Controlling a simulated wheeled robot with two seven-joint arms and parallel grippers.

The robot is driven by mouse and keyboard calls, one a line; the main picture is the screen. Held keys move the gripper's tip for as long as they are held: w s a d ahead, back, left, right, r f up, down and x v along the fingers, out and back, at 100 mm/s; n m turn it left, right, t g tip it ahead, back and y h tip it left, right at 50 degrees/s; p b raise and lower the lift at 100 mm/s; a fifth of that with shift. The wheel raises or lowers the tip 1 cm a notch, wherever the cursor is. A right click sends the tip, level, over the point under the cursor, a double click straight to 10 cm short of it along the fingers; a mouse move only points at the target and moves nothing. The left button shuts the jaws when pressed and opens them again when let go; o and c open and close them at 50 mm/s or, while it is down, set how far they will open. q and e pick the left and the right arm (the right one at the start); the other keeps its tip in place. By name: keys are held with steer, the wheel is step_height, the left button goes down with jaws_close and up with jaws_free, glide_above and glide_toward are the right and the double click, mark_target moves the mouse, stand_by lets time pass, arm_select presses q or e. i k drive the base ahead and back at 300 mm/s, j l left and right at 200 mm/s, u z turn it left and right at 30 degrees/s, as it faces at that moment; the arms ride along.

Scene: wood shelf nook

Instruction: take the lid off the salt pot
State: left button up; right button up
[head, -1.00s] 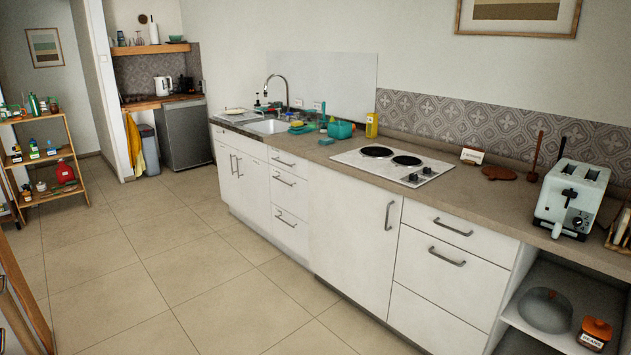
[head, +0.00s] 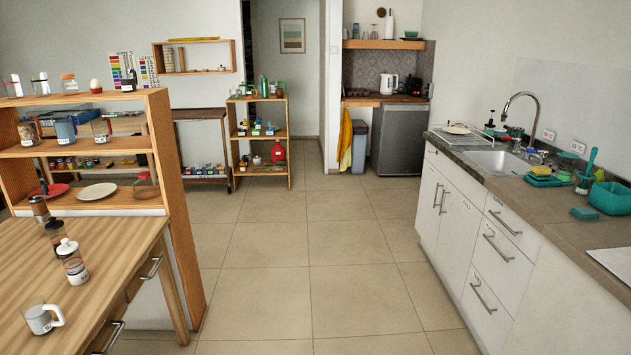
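A glass jar with a reddish lid (head: 146,186) stands on the wooden shelf (head: 160,110) behind the table. Neither of my grippers is in view.
A counter (head: 555,205) with a sink (head: 497,162) runs along the right. A small shelf rack (head: 259,142) and a dark trolley (head: 203,115) stand at the back. A fridge (head: 399,140) stands in the far nook. The tiled floor (head: 310,250) between table and counter is clear.

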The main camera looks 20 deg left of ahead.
mark_target(68, 246)
steer(key=i+j+u, duration=0.1)
steer(key=i+u, duration=0.65)
steer(key=i, duration=0.2)
steer(key=i+l+u, duration=0.2)
steer(key=i+u, duration=0.2)
steer(key=i+j+u, duration=0.1)
steer(key=i+u, duration=0.3)
steer(key=i, duration=0.15)
steer(key=i+l+u, duration=0.1)
steer(key=i+u, duration=0.3)
steer(key=i, duration=0.15)
steer(key=u, duration=0.55)
